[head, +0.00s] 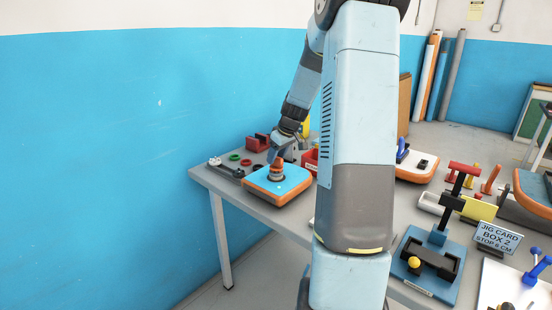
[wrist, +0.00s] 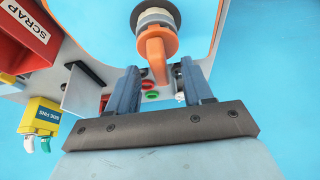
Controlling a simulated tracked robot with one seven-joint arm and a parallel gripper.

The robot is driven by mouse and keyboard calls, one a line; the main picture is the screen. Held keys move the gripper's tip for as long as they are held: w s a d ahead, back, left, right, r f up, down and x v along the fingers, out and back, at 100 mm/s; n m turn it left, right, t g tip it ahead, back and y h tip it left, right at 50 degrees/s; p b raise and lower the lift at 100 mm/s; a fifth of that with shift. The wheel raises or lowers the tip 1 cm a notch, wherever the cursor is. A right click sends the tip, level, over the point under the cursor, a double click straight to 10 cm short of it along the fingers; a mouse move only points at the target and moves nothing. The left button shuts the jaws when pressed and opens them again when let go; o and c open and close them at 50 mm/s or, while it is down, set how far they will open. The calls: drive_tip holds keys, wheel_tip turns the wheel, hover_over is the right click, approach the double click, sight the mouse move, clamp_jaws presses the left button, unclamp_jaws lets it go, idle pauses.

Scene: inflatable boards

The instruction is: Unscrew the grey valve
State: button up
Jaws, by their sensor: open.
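An inflatable board (head: 290,188) with a blue top and orange rim lies at the table's left end. A valve with a pale grey, dark-ringed body (wrist: 157,16) and an orange lever-like part (wrist: 157,48) stands on it; the valve also shows in the head view (head: 276,174). My gripper (wrist: 158,74) is open, with one finger on each side of the orange part's lower end in the wrist view. Gaps show on both sides and nothing is gripped. In the head view my gripper (head: 277,154) is just above the valve, which it partly hides.
A red SCRAP bin (wrist: 25,35) and a yellow labelled box (wrist: 40,115) show in the wrist view. Red and green rings (head: 234,157) lie behind the board on the table (head: 205,178). A blue jig (head: 427,270) and other boards crowd the right. My arm hides the middle.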

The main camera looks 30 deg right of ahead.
drive_tip(key=v, duration=1.2)
drive_tip(key=shift+r, duration=0.2)
drive_tip(key=shift+s, duration=0.1)
drive_tip(key=shift+c, duration=0.4)
